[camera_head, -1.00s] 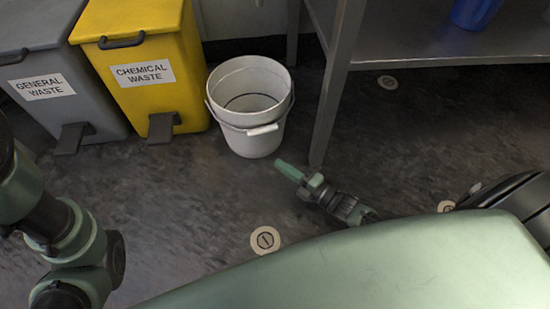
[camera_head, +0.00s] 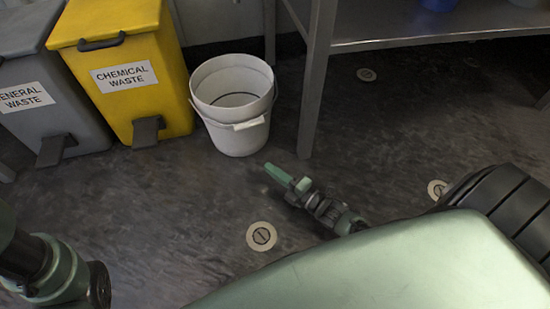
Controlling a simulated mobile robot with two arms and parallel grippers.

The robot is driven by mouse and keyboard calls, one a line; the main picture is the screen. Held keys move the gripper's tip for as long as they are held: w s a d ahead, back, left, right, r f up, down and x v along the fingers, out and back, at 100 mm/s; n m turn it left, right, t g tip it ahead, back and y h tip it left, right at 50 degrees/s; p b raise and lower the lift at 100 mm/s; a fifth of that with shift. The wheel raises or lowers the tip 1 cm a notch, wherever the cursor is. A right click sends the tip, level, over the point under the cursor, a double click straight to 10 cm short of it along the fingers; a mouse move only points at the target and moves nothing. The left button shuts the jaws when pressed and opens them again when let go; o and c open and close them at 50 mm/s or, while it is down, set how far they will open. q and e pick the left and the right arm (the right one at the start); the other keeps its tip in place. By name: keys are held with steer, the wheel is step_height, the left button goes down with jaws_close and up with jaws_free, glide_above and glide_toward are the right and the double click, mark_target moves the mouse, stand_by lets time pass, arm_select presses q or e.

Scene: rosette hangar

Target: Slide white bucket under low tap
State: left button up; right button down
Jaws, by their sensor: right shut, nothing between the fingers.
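The white bucket (camera_head: 238,137) stands upright on the dark floor, between the yellow bin and a metal table leg. It looks empty, and its handle hangs down at the front with a white grip. My right gripper (camera_head: 274,172) is low over the floor, just in front and to the right of the bucket. It is shut and empty, apart from the bucket. My left arm shows at the lower left edge, but its gripper is out of view. No tap shows in this view.
A yellow chemical waste bin (camera_head: 128,80) stands close to the left of the bucket, with a grey general waste bin (camera_head: 45,110) beyond it. A metal table leg (camera_head: 314,90) stands right of the bucket. Round floor discs (camera_head: 261,236) are set in the open floor.

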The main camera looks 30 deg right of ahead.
mark_target(248, 143)
steer(key=b+x, duration=0.1)
steer(key=x, duration=0.1)
steer(key=b+x, duration=0.1)
steer(key=x, duration=0.1)
steer(key=b+x, duration=0.1)
steer(key=x, duration=0.1)
steer(key=shift+f, duration=0.25)
steer(key=w+b, duration=0.1)
steer(key=w+d+b, duration=0.1)
steer(key=w, duration=0.1)
steer(key=shift+w+d+b, duration=0.1)
steer(key=shift+b, duration=0.25)
steer(key=shift+w+d+r, duration=0.2)
steer(key=shift+w, duration=0.25)
steer(key=shift+r, duration=0.1)
